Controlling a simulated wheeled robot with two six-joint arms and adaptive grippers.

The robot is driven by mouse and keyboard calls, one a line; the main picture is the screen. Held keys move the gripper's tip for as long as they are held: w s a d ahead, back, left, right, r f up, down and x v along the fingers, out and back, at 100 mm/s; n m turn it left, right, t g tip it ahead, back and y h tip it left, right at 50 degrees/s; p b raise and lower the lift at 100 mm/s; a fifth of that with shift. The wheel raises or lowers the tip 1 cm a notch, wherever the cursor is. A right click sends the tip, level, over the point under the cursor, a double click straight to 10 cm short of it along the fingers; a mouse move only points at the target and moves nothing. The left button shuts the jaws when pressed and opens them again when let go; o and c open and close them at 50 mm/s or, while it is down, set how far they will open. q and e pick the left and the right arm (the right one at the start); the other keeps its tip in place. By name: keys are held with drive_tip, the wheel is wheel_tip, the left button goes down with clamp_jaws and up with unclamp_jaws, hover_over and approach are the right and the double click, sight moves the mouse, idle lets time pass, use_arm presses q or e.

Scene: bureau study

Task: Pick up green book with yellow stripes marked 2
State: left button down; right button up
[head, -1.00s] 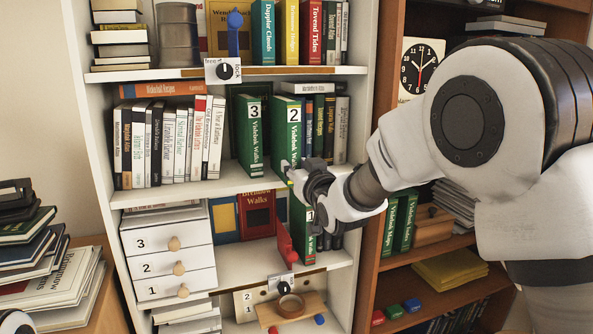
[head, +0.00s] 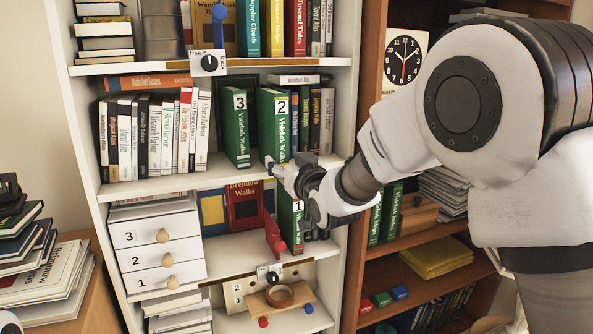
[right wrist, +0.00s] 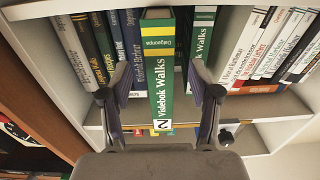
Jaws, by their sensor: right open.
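The green book with yellow stripes marked 2 (head: 270,128) stands upright on the middle shelf, spine outward. In the right wrist view its spine (right wrist: 160,75) appears upside down between my fingers, with a gap on either side. My right gripper (head: 283,172) is in front of and just below the book's lower spine at the shelf edge. Its two fingers (right wrist: 159,80) are spread, with nothing held. The green book marked 3 (head: 237,140) stands to the left, and the green book marked 1 (head: 291,222) stands on the shelf below, partly hidden by my gripper.
Dark books (head: 316,120) stand close on the right of book 2. White books (head: 160,140) fill the left of that shelf. A red bookend (head: 274,236) and a white drawer unit (head: 152,250) are on the shelf below. A brown bookcase (head: 362,215) adjoins on the right.

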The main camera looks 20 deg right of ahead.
drive_tip(key=s, duration=1.1)
drive_tip(key=shift+d, duration=0.3)
